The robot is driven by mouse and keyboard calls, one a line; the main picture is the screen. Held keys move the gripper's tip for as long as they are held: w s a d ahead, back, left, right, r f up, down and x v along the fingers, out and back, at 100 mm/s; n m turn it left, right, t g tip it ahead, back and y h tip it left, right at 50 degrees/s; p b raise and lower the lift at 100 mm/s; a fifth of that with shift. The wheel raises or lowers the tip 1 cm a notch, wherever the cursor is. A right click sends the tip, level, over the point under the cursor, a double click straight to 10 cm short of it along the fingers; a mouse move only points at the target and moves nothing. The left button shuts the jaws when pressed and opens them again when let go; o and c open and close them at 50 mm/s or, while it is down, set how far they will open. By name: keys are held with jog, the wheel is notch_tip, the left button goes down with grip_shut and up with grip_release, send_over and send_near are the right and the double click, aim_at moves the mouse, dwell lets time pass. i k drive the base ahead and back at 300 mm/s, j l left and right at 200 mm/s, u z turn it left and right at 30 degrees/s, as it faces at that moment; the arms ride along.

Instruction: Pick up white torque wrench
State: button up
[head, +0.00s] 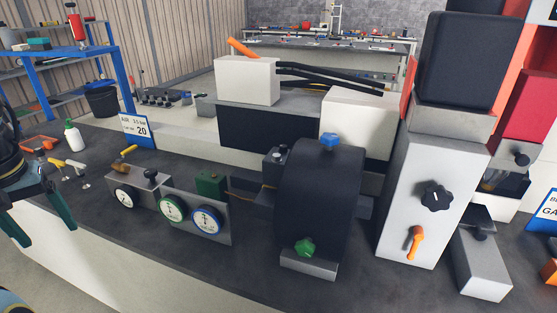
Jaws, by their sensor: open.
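My gripper (48,236) is at the left edge of the head view, over the front edge of the dark bench. Its two dark green fingers are spread apart with nothing between them. Just beyond it several small hand tools lie on the bench. One looks whitish (76,164) and may be the white torque wrench, but it is too small to be sure. A yellow-handled tool (56,162) lies to its left. My gripper is apart from both, nearer the camera.
A gauge block (138,197) and grey panels with a green and a blue dial stand right of the tools. A white bottle (72,138) stands behind the tools. A large black housing (322,200) and a tall grey cabinet (420,190) fill the middle and right.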

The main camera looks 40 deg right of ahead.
aim_at(86, 188)
jog(key=i+j, duration=0.35)
jog(key=i, duration=0.15)
jog(key=i+j, duration=0.3)
jog(key=i, duration=0.2)
jog(key=i+j, duration=0.35)
jog(key=i, duration=0.15)
jog(key=j+u, duration=0.05)
